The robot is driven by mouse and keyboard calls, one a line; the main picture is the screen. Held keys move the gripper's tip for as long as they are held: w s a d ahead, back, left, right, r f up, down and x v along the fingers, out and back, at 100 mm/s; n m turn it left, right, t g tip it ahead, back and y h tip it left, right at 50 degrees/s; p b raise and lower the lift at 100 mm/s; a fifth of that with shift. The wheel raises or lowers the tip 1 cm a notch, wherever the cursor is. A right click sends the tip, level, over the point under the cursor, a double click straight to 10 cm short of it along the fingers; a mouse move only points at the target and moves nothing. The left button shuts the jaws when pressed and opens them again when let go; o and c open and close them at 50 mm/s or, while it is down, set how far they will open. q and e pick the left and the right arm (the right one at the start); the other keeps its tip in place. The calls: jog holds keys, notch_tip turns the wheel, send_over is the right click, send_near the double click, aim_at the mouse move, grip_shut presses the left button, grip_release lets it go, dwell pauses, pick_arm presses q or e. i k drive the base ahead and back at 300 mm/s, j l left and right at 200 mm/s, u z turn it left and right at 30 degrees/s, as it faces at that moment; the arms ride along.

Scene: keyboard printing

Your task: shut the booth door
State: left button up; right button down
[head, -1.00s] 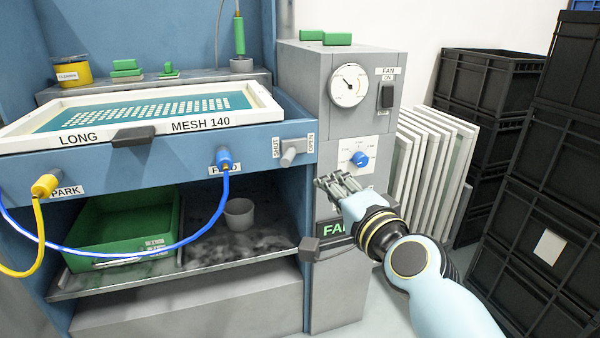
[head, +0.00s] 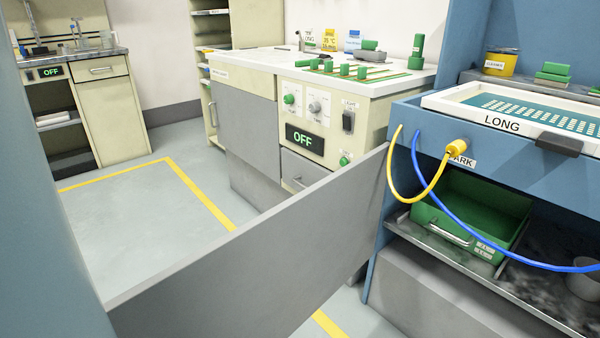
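A low flat grey panel (head: 250,262), which looks like the booth door, runs across the foreground of the head view. It stretches from the blue-grey upright (head: 50,220) at the left to the front left corner of the blue printing booth (head: 480,152). I cannot tell from this view whether the panel is hinged or latched at either end. Its lower part runs out of the picture. Neither my left nor my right gripper is in view.
Behind the panel stands a cream cabinet (head: 362,122) with a display reading OFF. Clear grey floor (head: 135,215) with yellow lines lies at the left. A yellow hose (head: 392,178) and a blue hose (head: 440,210) hang at the booth front. A green bin (head: 470,215) sits on its lower shelf.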

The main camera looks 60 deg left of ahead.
aim_at(266, 276)
jog(key=k+j, duration=0.25)
jog(key=j, duration=0.2)
jog(key=k+j+z, duration=0.1)
jog(key=k+j, duration=0.2)
jog(key=k+j+z, duration=0.1)
jog(key=k+j, duration=0.15)
jog(key=j, duration=0.3)
jog(key=i+j, duration=0.1)
jog(key=j, duration=0.85)
jog(key=i+j+z, duration=0.1)
jog(key=j, duration=0.4)
